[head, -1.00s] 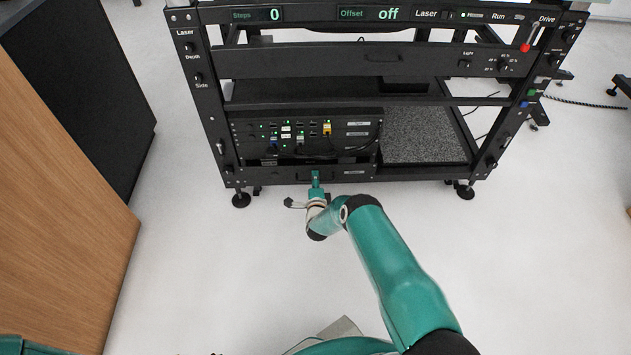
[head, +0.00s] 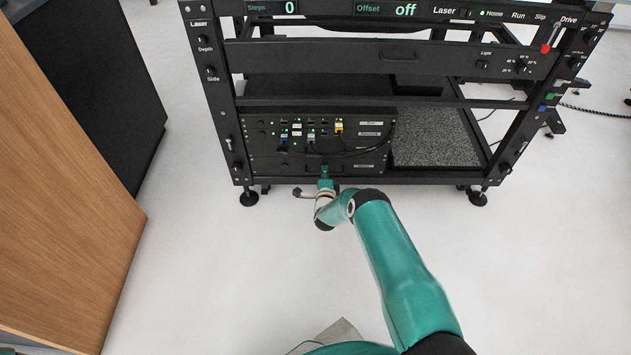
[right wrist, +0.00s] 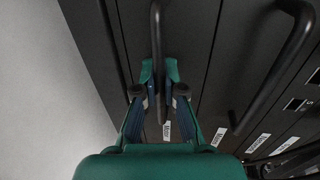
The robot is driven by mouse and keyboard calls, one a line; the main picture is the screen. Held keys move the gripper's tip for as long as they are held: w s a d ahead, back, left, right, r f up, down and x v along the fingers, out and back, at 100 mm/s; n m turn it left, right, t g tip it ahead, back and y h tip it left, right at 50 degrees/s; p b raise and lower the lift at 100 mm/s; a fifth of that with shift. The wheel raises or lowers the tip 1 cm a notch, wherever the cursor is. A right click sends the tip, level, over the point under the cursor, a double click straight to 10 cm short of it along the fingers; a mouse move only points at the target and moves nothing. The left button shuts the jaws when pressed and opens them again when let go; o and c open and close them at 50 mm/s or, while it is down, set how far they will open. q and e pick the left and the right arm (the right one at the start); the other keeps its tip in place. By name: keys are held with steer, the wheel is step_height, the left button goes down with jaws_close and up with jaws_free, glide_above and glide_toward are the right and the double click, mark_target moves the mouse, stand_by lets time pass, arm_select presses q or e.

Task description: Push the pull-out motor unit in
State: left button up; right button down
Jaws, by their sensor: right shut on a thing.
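The motor unit (head: 353,168) is the lowest drawer in the left block of the black rack. In the head view its front looks about level with the units above it; any small gap is too fine to tell. In the right wrist view the Motor label (right wrist: 167,131) shows on its front, with a black bar handle (right wrist: 156,40). My right gripper (head: 325,171) is shut on this handle, one green fingertip on each side of it in the right wrist view (right wrist: 159,76). My left gripper is not in view.
The black rack (head: 330,180) stands on feet on a clear pale floor. Units with cables and lit sockets (head: 312,128) sit just above the motor unit. A grey speckled plate (head: 435,137) lies to their right. A wooden cabinet (head: 60,190) stands at the left.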

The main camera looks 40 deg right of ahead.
steer(key=shift+d, duration=0.15)
steer(key=c, duration=1.4)
jaws_free()
steer(key=shift+f, duration=0.1)
steer(key=shift+o, duration=0.8)
steer(key=v, duration=1.2)
